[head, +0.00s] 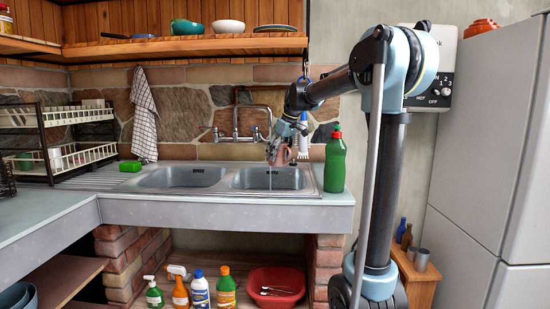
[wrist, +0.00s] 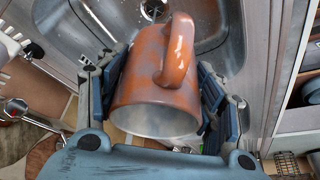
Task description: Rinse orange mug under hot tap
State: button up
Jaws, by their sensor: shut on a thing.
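The orange mug (wrist: 143,82) is between the two fingers of my gripper (wrist: 160,88) in the wrist view, with its handle up and its pale open end towards the camera. My gripper is shut on it. In the head view my gripper (head: 280,152) holds the mug over the right sink basin (head: 262,180), and the arm partly hides the mug. The wall tap (head: 236,136) is behind and left of the gripper. A thin vertical streak, apparently water, shows below the gripper. Its source is hard to tell.
A green bottle (head: 335,162) stands close to the right of the basin. A white brush (head: 303,135) is near the gripper. The left basin (head: 182,177) is empty. A dish rack (head: 62,140) and green sponge (head: 130,166) are further left. A shelf (head: 185,46) runs above.

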aim_at(277, 159)
jog(key=shift+s+d, duration=0.1)
jog(key=shift+s, duration=1.75)
jog(key=shift+s+r, duration=0.1)
jog(key=shift+s+d+r, duration=0.1)
jog(key=shift+s+r, duration=0.9)
jog(key=shift+s, duration=0.2)
jog(key=shift+s+d+r, duration=0.1)
jog(key=shift+s+r, duration=0.85)
jog(key=shift+s, duration=0.25)
